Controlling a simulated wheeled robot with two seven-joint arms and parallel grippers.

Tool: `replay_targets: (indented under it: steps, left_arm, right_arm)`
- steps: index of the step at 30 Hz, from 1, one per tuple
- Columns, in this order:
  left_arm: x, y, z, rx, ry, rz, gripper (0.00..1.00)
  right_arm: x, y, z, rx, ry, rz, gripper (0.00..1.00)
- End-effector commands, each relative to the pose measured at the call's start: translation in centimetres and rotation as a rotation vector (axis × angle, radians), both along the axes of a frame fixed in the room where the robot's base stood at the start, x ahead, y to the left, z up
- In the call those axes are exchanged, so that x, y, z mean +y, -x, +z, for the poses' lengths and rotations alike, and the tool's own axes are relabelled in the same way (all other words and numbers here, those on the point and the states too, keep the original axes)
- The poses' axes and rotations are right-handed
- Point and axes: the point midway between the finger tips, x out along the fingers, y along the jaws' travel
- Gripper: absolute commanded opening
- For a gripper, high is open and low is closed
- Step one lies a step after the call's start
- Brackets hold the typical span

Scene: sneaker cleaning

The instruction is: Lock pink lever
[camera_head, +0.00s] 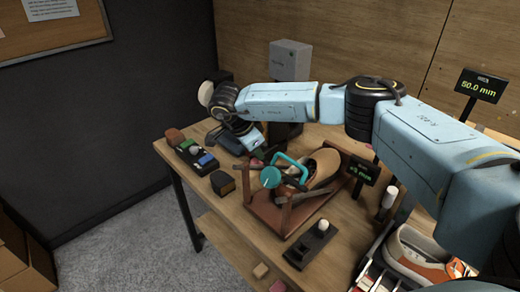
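My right arm reaches in from the right across the back of the table. Its gripper (254,152) points down behind the wooden shoe stand (268,211), and its fingers are too small and dark to read. A small pinkish part (256,163), possibly the pink lever, shows just under the gripper, by the stand's back left corner; I cannot tell whether they touch. A teal lever (290,161) with a round teal knob (270,177) is on the stand. A tan shoe (324,167) sits there too. My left gripper is not in view.
The wooden table (228,225) holds a brush set (197,152) at left, a dark block (222,182), and a black plane-like tool (311,243) in front. An orange-and-white sneaker (420,255) is at lower right. A display (480,85) reads 50.0 mm.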

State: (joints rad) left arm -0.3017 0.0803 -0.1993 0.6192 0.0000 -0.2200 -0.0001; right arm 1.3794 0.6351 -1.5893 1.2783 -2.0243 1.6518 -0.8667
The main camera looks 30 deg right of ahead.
Motion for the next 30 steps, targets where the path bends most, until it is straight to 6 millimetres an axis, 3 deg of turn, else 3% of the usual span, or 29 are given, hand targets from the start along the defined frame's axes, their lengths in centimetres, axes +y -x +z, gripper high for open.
replay_targets:
  steps: [1, 17, 23, 28, 30]
  left_arm:
    - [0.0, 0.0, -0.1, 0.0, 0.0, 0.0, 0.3]
    - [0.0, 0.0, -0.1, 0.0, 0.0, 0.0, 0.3]
    - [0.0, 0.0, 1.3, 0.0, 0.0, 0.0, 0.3]
    - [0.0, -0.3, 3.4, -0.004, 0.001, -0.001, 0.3]
    - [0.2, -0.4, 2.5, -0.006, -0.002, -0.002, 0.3]
  right_arm:
    - [1.9, 0.5, -1.3, 0.022, -0.032, 0.033, 0.0]
    - [1.7, 0.6, -1.4, 0.023, -0.03, 0.032, 0.0]
    - [0.2, 0.6, 0.4, 0.015, -0.021, 0.024, 0.0]
    - [-2.8, 0.5, 3.6, -0.003, -0.002, 0.008, 0.0]
    - [-0.4, 0.6, 3.6, -0.003, -0.004, 0.018, 0.0]
